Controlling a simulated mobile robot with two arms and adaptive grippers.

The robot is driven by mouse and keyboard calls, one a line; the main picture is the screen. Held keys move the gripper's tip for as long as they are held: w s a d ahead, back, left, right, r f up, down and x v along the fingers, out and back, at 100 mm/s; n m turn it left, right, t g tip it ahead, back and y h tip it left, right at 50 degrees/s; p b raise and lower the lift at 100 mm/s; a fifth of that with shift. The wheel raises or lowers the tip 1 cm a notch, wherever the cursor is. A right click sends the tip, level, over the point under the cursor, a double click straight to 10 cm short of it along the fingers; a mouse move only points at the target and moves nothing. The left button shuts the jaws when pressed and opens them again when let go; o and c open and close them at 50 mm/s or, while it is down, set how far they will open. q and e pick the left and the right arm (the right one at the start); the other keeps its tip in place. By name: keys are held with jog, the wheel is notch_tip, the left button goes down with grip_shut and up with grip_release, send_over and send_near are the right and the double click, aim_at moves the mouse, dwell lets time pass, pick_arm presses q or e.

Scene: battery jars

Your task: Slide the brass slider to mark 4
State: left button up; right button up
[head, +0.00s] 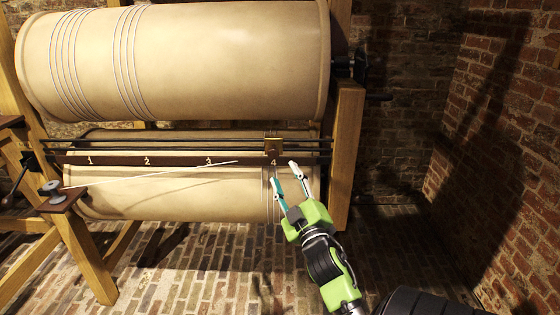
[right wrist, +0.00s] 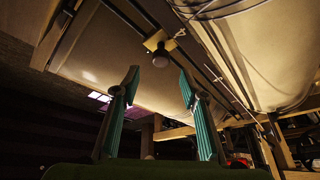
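The brass slider (head: 273,145) sits on the dark double rail (head: 180,143) in the head view, directly above mark 4 (head: 273,162). My right gripper (head: 285,171) is open and empty just below the slider, with its fingers pointing up toward the rail. In the right wrist view the slider (right wrist: 155,42) and its round knob (right wrist: 160,59) show just beyond and between the open fingertips (right wrist: 158,74). The fingers look apart from the knob. My left gripper is not in view.
A large pale drum (head: 200,60) is above the rail and another (head: 170,195) below it, in a wooden frame (head: 345,150). A small spool (head: 53,189) stands at the left with a pale thread running right. Brick floor lies below; a brick wall (head: 510,130) is at the right.

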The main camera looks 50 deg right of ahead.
jog(key=shift+v, duration=1.2)
